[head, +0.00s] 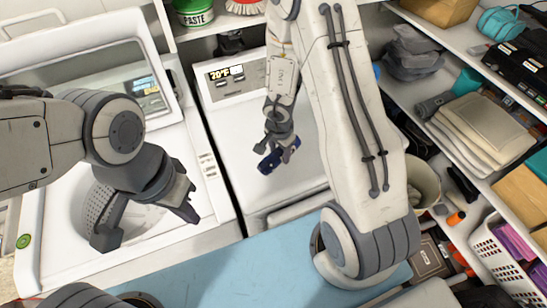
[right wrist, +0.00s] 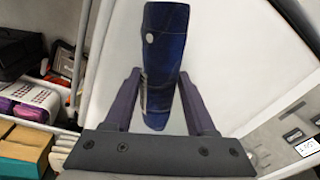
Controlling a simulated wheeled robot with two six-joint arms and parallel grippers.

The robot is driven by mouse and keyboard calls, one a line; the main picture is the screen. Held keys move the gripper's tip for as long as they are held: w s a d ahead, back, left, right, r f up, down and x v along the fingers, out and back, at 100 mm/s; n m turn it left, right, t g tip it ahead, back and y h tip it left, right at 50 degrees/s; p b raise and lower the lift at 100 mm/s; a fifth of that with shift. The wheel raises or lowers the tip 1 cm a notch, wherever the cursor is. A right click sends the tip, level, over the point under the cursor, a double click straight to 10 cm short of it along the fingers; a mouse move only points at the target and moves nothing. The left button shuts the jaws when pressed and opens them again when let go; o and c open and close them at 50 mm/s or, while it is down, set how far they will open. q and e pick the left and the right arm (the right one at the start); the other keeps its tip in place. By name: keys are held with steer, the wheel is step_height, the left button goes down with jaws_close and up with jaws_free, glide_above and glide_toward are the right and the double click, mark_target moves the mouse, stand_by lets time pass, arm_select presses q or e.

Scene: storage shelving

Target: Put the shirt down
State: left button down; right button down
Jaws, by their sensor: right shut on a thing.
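A dark blue shirt, bunched into a narrow roll (right wrist: 165,60), is between the two fingers of my right gripper (right wrist: 163,105) in the right wrist view. In the head view the shirt (head: 268,163) is a small dark blue shape at the tip of my right gripper (head: 280,147), over the white top of the right-hand machine (head: 300,180). I cannot tell how high it is above that top. My left gripper (head: 148,225) is open and empty over the open drum of the left washing machine (head: 213,190).
Shelves (head: 408,110) at the right hold folded cloths (head: 480,130), boxes and a white basket (head: 490,245). A green paste tub (head: 194,12) stands on the shelf behind the machines. A light blue surface (head: 240,275) lies in front. The right machine's top looks mostly clear.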

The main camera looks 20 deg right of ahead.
mark_target(271, 153)
steer(key=shift+w+a+f, duration=0.85)
steer(key=shift+w+a, duration=0.1)
steer(key=shift+a, duration=0.1)
step_height(271, 153, down, 4)
steer(key=b, duration=0.4)
steer(key=shift+f, duration=0.1)
steer(key=shift+c, duration=1)
jaws_free()
